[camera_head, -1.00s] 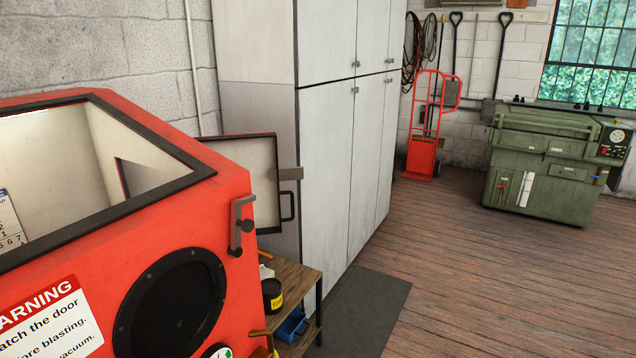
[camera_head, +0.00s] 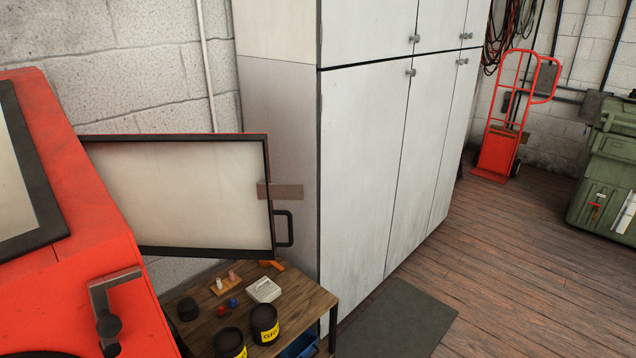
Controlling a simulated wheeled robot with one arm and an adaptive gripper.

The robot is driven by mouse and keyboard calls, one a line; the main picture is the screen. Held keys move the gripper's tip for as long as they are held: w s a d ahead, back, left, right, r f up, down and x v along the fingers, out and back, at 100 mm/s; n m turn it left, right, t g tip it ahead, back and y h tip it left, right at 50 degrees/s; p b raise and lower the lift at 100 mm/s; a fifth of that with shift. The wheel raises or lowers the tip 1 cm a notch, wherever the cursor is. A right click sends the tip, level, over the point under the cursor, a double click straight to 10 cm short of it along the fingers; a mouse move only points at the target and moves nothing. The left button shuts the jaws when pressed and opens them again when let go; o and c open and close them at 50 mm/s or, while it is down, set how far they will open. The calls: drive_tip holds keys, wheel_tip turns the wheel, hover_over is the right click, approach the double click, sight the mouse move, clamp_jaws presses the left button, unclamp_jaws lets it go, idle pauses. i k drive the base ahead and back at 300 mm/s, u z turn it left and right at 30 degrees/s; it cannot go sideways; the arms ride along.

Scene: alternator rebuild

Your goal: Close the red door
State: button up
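The door (camera_head: 190,196) stands open at the right side of the red blasting cabinet (camera_head: 75,190). Its pale inner panel with a dark frame faces me, and only a thin red edge shows along its top. A black handle (camera_head: 285,229) and a grey-brown latch plate (camera_head: 281,191) are on its right edge. A grey latch bracket with a dark knob (camera_head: 108,326) is on the cabinet's front. The door's hinge side is hidden behind the cabinet. My gripper is in no view.
A wooden table (camera_head: 318,300) with black tins (camera_head: 264,318) and small items stands below the door. Tall grey lockers (camera_head: 362,170) stand close to the door's right. A dark mat (camera_head: 400,322) and open wooden floor lie right. A red hand truck (camera_head: 500,140) stands behind.

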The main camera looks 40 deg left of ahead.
sight(193, 195)
drive_tip(key=i, duration=0.7)
drive_tip(key=u, duration=2.35)
